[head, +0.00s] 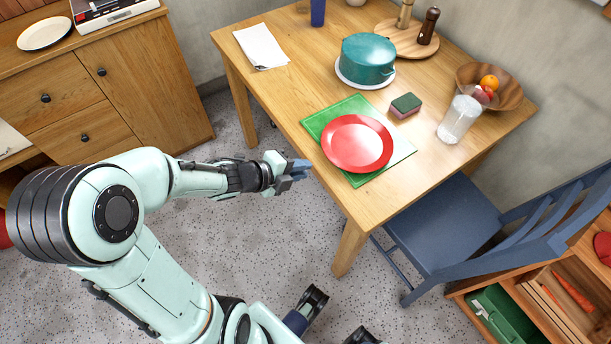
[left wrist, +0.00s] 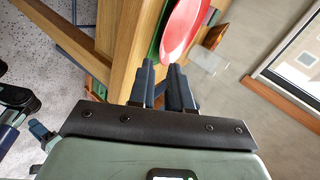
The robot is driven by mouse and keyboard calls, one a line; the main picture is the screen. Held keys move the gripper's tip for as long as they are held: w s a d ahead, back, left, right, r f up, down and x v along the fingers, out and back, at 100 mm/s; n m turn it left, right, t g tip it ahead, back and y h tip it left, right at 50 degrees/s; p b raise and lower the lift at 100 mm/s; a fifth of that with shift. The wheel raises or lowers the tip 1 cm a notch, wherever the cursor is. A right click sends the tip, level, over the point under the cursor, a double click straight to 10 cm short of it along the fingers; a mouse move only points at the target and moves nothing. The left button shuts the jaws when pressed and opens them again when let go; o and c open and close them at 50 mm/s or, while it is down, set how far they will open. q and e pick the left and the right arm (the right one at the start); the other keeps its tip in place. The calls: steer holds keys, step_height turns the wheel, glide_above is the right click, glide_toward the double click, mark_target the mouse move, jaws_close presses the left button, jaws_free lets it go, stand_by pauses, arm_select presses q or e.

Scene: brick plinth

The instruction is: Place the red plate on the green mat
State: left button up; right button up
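The red plate (head: 357,143) lies flat on the green mat (head: 316,121) near the table's front edge. The mat shows around the plate, and its right side looks pale. In the left wrist view the plate (left wrist: 184,30) and a strip of mat (left wrist: 158,38) appear beyond the fingers. My left gripper (head: 300,168) is empty, just off the table edge, to the left of the plate and apart from it. Its two dark fingers (left wrist: 162,68) stand apart with a small gap. My right gripper cannot be made out.
The wooden table (head: 290,100) also holds a teal pot (head: 368,57), a sponge (head: 406,105), a clear jar (head: 459,119), a fruit bowl (head: 510,93) and papers (head: 261,46). A blue chair (head: 445,222) stands at the table's right side. The table's left front is bare.

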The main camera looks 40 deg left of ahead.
arm_select(q)
steer(key=s+d+f+n+g, duration=0.1)
steer(key=d+f+n+g, duration=0.25)
steer(key=f+n, duration=0.55)
steer(key=s+d+f+n+g, duration=0.2)
steer(key=d+f+n, duration=0.25)
steer(key=f, duration=0.85)
steer(key=s+d+f+n+g, duration=0.3)
steer(key=s+d+f+n, duration=0.1)
steer(key=s+f+n, duration=0.1)
steer(key=s+d+f+n+g, duration=0.3)
steer(key=s+d+f+n, duration=0.1)
steer(key=s+f, duration=0.3)
steer(key=s+n, duration=0.1)
steer(key=s, duration=0.1)
steer(key=shift+s+d+h, duration=0.3)
steer(key=shift+s+d, duration=0.05)
steer(key=shift+d, duration=0.05)
steer(key=shift+f, duration=0.1)
step_height(320, 180, up, 11)
steer(key=w+p, duration=0.2)
steer(key=p, duration=0.9)
